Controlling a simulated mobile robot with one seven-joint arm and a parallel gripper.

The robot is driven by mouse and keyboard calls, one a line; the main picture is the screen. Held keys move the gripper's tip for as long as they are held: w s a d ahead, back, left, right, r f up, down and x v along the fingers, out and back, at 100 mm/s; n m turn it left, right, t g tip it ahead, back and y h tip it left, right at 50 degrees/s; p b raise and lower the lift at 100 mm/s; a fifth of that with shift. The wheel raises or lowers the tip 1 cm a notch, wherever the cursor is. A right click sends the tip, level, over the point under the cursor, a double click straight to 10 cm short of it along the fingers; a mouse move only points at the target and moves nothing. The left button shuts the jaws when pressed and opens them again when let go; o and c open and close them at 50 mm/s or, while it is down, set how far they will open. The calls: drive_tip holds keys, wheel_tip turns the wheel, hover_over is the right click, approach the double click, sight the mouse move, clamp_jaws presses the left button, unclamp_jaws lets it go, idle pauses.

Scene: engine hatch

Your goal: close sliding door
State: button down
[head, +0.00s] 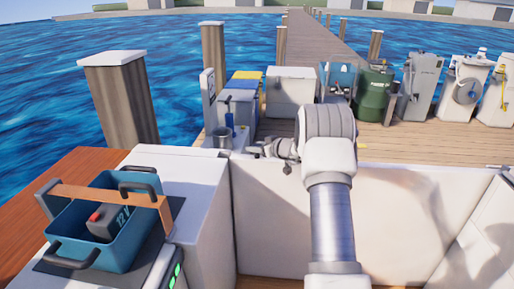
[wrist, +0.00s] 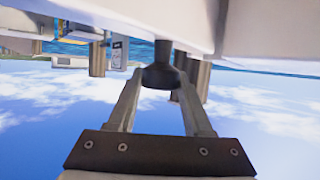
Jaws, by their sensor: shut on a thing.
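My gripper (head: 258,150) is at the left end of my arm in the head view, near the top edge of a white panel (head: 410,215). In the wrist view my gripper (wrist: 160,88) has its two fingers around a dark flared knob (wrist: 160,72) and is shut on it. The knob joins a white surface (wrist: 245,25) along the top of that view. I cannot tell for sure which white panel is the sliding door, or how far it stands open. The knob is not clear in the head view.
A blue crate (head: 100,205) with a 12 V battery (head: 108,222) sits on the white locker at left. A metal mug (head: 222,138), blue and yellow bins, a white box (head: 291,92) and a green drum (head: 372,92) stand on the dock behind. Wooden posts rise from the water.

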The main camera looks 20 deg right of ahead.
sight(244, 157)
drive_tip(key=a+b, duration=0.1)
drive_tip(key=w+a+b, duration=0.1)
drive_tip(key=b, duration=0.1)
drive_tip(key=w+a+b, duration=0.1)
drive_tip(key=shift+a+f+b, duration=0.2)
drive_tip(key=shift+a+b, duration=0.1)
drive_tip(key=shift+a, duration=0.05)
drive_tip(key=shift+w+a+r, duration=0.15)
drive_tip(key=shift+a+r, duration=0.1)
drive_tip(key=shift+a, duration=0.1)
drive_tip(key=shift+c, duration=1.6)
unclamp_jaws()
drive_tip(key=shift+a, duration=0.1)
drive_tip(key=shift+s+d+r, duration=0.1)
drive_tip(key=shift+s+d, duration=0.2)
drive_tip(key=shift+s, duration=0.05)
drive_tip(key=v, duration=1.6)
drive_tip(key=shift+s+r, duration=0.15)
drive_tip(key=shift+s, duration=0.1)
